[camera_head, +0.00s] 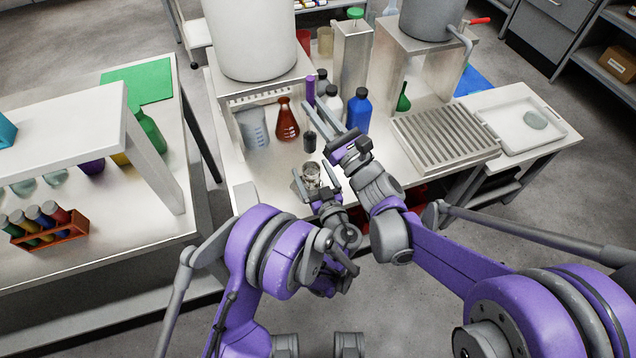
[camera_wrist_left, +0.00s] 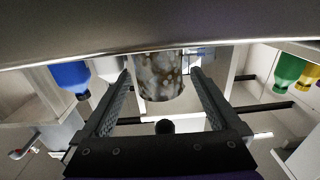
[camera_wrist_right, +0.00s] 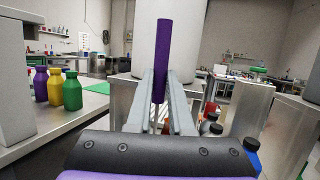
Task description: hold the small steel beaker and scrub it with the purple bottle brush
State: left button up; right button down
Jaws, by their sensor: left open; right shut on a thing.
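The small steel beaker (camera_head: 312,176) stands on the white bench near its front edge, its surface mottled in the left wrist view (camera_wrist_left: 160,80). My left gripper (camera_head: 312,177) is open, with one finger on each side of the beaker; gaps show in the left wrist view (camera_wrist_left: 161,76). The purple bottle brush (camera_head: 310,92) is upright, with its dark bristle head (camera_head: 310,142) down. My right gripper (camera_head: 318,104) is shut on its purple handle, which rises between the fingers in the right wrist view (camera_wrist_right: 162,50). The bristle head appears just above the beaker in the head view; its height is unclear.
A red flask (camera_head: 287,122), a clear beaker (camera_head: 253,130) and a blue bottle (camera_head: 359,108) stand behind the grippers. A slatted metal rack (camera_head: 446,138) lies to the right. A large white vessel (camera_head: 252,40) stands on a raised shelf behind.

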pick_arm(q)
jog(key=shift+w+a, duration=0.15)
jog(key=shift+w, duration=0.3)
jog(key=shift+c, duration=0.2)
jog(key=c, duration=1.4)
pick_arm(e)
jog(key=shift+f, duration=0.1)
dwell(0.4)
jog(key=shift+w+f+g+h, duration=0.3)
jog(key=shift+f+h, duration=0.1)
jog(key=shift+f, duration=0.3)
